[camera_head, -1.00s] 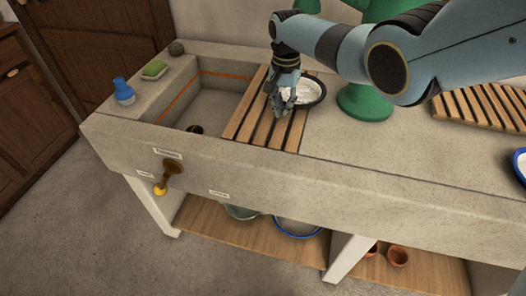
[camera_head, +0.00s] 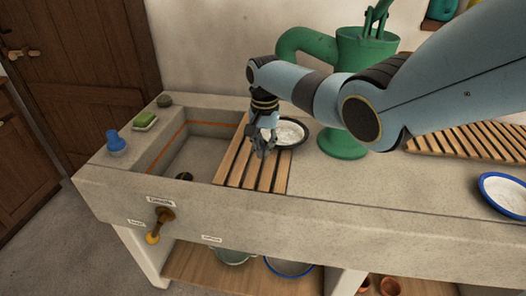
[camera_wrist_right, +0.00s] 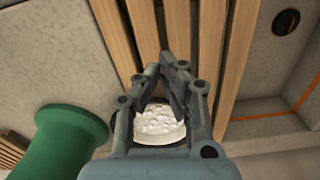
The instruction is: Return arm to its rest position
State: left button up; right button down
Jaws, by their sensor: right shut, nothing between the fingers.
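My right arm comes in from the right in the head view, bent at the elbow and pointing down. My right gripper (camera_head: 262,150) is shut and empty above the wooden slatted rack (camera_head: 232,166). A dark-rimmed bowl (camera_head: 302,140) with white contents stands just behind and to the right of the gripper. In the wrist view the gripper (camera_wrist_right: 165,75) has its fingertips together over the slats (camera_wrist_right: 188,35), with the white contents (camera_wrist_right: 160,125) showing between its finger links. My left gripper is not in view.
The stone sink basin (camera_head: 165,150) lies left of the rack. A green pump (camera_head: 345,143) stands behind the arm. A blue bottle (camera_head: 116,145) and green soap (camera_head: 145,118) sit on the left ledge. A blue-rimmed dish (camera_head: 503,194) and a second slatted rack (camera_head: 470,140) are at right.

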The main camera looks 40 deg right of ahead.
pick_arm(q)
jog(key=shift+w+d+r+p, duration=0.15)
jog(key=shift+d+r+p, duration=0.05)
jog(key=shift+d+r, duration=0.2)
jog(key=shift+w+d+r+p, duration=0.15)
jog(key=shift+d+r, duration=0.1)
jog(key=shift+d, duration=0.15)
pick_arm(e)
notch_tip(320, 180, up, 6)
jog(key=shift+d+r, duration=0.15)
jog(key=shift+d, duration=0.3)
